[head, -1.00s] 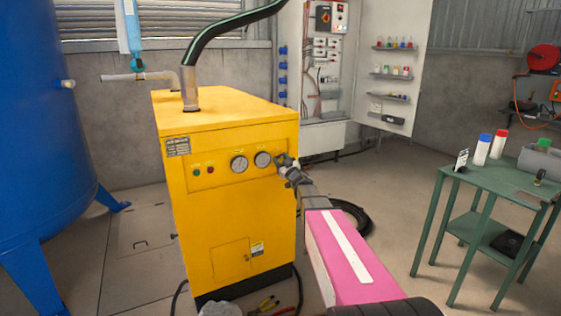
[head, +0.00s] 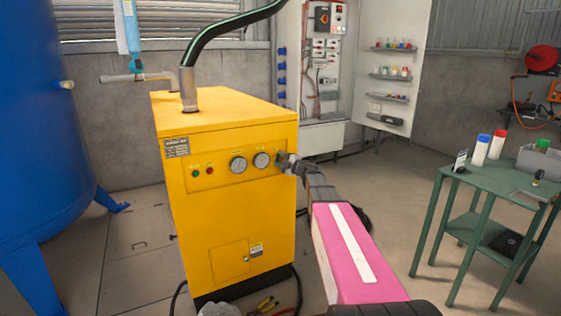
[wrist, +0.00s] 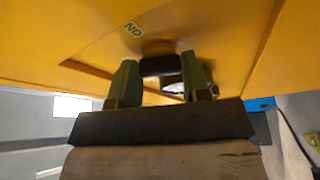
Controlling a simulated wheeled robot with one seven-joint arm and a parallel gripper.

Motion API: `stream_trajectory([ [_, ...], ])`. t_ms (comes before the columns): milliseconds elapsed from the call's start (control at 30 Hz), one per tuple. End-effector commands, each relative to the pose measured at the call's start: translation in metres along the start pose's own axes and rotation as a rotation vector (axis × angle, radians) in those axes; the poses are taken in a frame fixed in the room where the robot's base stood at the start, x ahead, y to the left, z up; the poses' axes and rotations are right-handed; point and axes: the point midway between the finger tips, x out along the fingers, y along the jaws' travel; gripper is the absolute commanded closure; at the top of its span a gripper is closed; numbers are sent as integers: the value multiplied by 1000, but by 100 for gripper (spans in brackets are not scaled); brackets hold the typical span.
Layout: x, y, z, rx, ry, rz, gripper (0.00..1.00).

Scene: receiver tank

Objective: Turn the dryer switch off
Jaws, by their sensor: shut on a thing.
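The yellow dryer (head: 215,225) stands left of centre in the head view, with two gauges and small red and green buttons on its front panel. My gripper (head: 282,160) is at the right end of that panel and hides the switch there. In the wrist view, the dark switch knob (wrist: 160,65) sits between the two green-grey fingertips of my gripper (wrist: 160,80), which is shut on it. An "ON" label (wrist: 133,29) shows upside down on the yellow panel beside the knob. The exact angle of the knob is hard to tell.
A blue tank (head: 40,120) stands left of the dryer. A green table (head: 490,180) with bottles and a grey bin stands at the right. Cables and tools (head: 265,306) lie at the dryer's foot. Open floor lies between dryer and table.

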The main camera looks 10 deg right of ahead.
Motion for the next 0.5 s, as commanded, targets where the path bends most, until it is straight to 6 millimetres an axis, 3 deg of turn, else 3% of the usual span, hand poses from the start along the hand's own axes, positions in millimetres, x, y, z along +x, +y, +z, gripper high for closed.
stream_trajectory([
  [500,0,1,-1,-285,1,-119,80],
])
